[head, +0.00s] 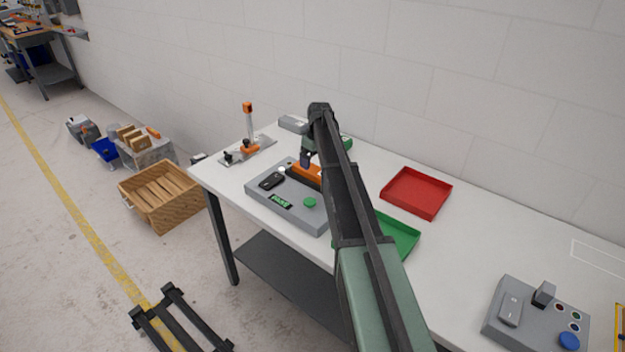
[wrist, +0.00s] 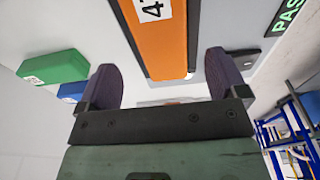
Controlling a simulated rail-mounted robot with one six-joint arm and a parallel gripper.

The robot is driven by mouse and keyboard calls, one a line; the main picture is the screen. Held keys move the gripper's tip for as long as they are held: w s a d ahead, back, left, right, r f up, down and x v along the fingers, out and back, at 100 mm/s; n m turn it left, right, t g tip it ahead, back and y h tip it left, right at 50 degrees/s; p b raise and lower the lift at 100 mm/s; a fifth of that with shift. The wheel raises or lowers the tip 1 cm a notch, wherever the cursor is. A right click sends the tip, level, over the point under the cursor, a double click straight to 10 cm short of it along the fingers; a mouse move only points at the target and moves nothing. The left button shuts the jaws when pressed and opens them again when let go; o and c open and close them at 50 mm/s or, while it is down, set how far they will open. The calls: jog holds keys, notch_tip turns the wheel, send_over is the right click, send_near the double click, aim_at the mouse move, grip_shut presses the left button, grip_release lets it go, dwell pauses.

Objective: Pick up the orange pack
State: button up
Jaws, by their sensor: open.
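The orange pack (head: 309,175) lies on the grey test fixture (head: 262,194) on the white table, partly hidden by my arm in the head view. In the wrist view the orange pack (wrist: 158,38) shows at the top centre, with a white label bearing a number and dark edges along its sides. My gripper (wrist: 160,80) is open and empty, its two purple fingers apart, one toward each side of the pack's near end. In the head view my gripper (head: 306,159) is close to the pack. I cannot tell the remaining height gap.
A green block (wrist: 52,67) and a blue block (wrist: 71,91) are at the wrist view's left. A red tray (head: 417,193) and a partly hidden green tray (head: 402,236) are right of the fixture. A control box (head: 535,318) is at lower right. A stand (head: 249,128) is behind left.

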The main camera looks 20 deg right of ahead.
aim_at(312, 168)
jog(key=f+b, duration=0.4)
jog(key=f, duration=0.1)
jog(key=shift+w+a+f, duration=0.1)
jog(key=shift+w+a, duration=0.05)
jog(key=shift+w, duration=0.05)
jog(key=shift+r, duration=0.25)
jog(key=c, duration=1.1)
notch_tip(312, 168, up, 20)
jog(key=p, duration=2)
